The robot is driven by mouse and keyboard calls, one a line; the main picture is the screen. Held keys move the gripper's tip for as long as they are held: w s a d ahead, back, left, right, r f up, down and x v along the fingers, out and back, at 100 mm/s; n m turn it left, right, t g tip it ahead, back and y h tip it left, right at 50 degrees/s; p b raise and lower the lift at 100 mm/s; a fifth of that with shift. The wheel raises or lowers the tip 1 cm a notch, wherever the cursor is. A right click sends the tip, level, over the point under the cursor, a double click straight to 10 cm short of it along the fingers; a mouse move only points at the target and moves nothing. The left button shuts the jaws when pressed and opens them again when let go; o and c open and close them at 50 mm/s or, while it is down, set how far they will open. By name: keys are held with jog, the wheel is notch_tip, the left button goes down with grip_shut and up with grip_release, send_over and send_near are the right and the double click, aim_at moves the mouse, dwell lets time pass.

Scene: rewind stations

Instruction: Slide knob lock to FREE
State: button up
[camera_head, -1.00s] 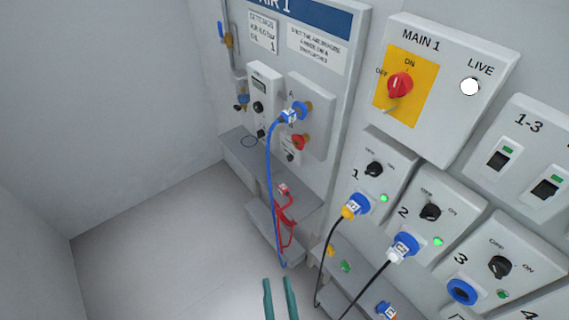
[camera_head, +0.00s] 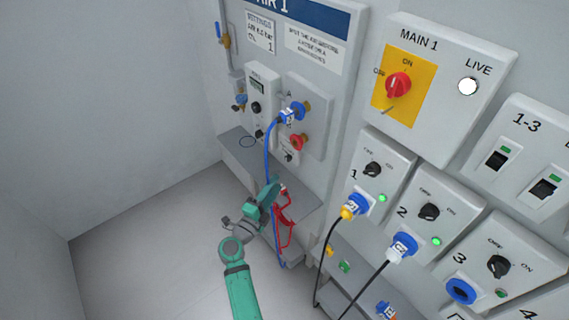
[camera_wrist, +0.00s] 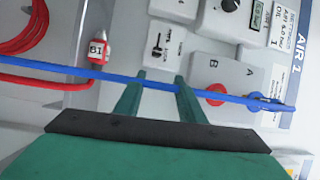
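The knob lock is a small white plate with a black slider and tiny lettering (camera_wrist: 160,45), ahead of my fingertips in the wrist view. The lettering is too small to read, so I cannot tell its setting. A blue hose (camera_wrist: 150,84) crosses the picture at the fingers. In the head view my gripper (camera_head: 271,189) is below the unit, by the grey shelf.
A red coiled hose (camera_head: 286,215) with a tag marked B1 (camera_wrist: 98,48) lies left of the plate in the wrist view. The box with outlets A and B (camera_wrist: 226,75) is to the right. The dial unit (camera_head: 264,100) is above. Floor at left is clear.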

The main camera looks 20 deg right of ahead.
aim_at(287, 160)
jog(key=shift+m+g, duration=0.5)
jog(key=shift+m, duration=0.1)
jog(key=x, duration=0.3)
jog(key=w+a+x, duration=0.1)
jog(key=x, duration=0.6)
jog(key=shift+w+a+f, duration=0.15)
jog(key=shift+w+a, duration=0.05)
jog(key=shift+w, duration=0.15)
jog(key=shift+x, duration=0.8)
jog(key=shift+w+a, duration=0.1)
